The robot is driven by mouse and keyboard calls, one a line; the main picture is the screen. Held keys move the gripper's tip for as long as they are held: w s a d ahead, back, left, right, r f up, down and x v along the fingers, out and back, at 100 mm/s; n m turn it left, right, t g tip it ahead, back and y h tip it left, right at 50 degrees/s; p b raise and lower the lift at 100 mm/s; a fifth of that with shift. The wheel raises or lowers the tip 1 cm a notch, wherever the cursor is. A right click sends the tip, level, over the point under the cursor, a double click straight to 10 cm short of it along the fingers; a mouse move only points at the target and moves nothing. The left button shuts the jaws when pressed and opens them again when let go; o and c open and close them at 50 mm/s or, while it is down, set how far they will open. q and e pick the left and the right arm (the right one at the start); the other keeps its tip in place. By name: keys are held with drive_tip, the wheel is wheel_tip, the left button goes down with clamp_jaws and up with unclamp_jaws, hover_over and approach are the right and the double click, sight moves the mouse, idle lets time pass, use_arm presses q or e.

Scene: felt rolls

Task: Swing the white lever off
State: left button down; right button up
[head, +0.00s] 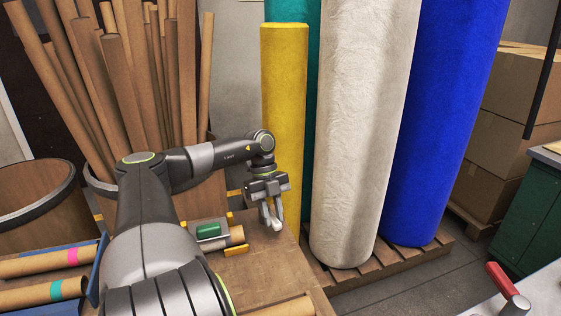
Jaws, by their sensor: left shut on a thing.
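My left gripper (271,219) reaches over the wooden workbench (272,262) in the middle of the view, pointing down. It is shut on a small white piece, the white lever (276,227), between its fingertips. Most of the lever is hidden by the fingers, so its angle cannot be told. Left of the gripper lie a green block (208,231) and a short cardboard tube (236,235), beside yellow parts. My right gripper is not in view.
Tall felt rolls, yellow (284,100), white (362,130) and blue (440,120), stand close behind and right of the gripper. Cardboard tubes (150,90) stand at the back left. A red handle (501,278) is at lower right. The bench front is mostly clear.

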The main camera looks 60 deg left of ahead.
use_arm(q)
drive_tip(key=shift+s+m+g+b, duration=0.3)
drive_tip(key=shift+m+b, duration=0.05)
drive_tip(key=shift+m, duration=0.35)
drive_tip(key=c, duration=1.2)
unclamp_jaws()
drive_tip(key=shift+a, duration=0.1)
drive_tip(key=b+v, duration=0.1)
drive_tip(key=v, duration=1.1)
